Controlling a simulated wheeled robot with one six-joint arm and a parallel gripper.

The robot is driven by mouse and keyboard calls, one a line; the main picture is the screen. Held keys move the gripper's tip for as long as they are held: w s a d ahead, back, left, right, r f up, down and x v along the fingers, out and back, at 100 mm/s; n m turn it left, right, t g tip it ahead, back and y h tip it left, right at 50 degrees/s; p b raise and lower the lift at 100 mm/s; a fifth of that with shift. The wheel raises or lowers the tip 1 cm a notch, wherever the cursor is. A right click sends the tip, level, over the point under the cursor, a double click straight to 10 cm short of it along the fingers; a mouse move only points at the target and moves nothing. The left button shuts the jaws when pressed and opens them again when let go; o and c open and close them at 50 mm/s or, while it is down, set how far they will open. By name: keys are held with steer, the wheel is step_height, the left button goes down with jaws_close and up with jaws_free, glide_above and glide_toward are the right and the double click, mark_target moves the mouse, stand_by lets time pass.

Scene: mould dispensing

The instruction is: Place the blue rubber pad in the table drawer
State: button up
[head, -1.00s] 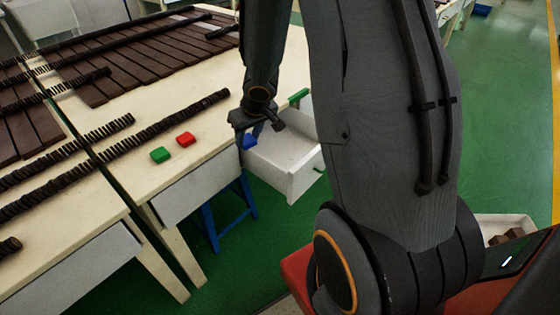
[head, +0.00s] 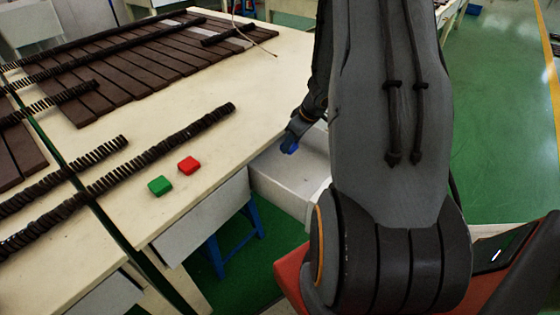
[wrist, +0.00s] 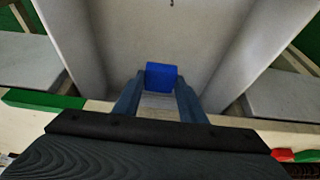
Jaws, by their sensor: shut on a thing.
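The blue rubber pad (wrist: 161,76) is held between the two fingers of my gripper (wrist: 158,95) in the wrist view. In the head view the blue pad (head: 289,145) shows at the tip of my gripper (head: 292,138), near the back of the open drawer by the table edge. The white table drawer (head: 285,189) is pulled out from the table. In the wrist view its interior (wrist: 165,35) lies beneath and beyond the pad, with side walls on both sides. The drawer's right part is hidden behind my arm in the head view.
A green pad (head: 160,186) and a red pad (head: 189,165) lie on the table (head: 215,140). Dark ribbed strips (head: 160,150) and brown slats (head: 130,75) cover more of it. A blue stool (head: 232,240) stands beneath.

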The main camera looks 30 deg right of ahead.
steer(key=x, duration=0.1)
steer(key=b+x, duration=0.1)
steer(key=x, duration=0.1)
steer(key=s+b+x, duration=0.1)
steer(key=x, duration=0.1)
steer(key=shift+d+f, duration=0.25)
steer(key=shift+f+b, duration=1.1)
steer(key=shift+f, duration=1.3)
steer(key=shift+f, duration=0.1)
steer(key=o, duration=1.1)
steer(key=shift+f, duration=0.1)
steer(key=shift+c, duration=0.2)
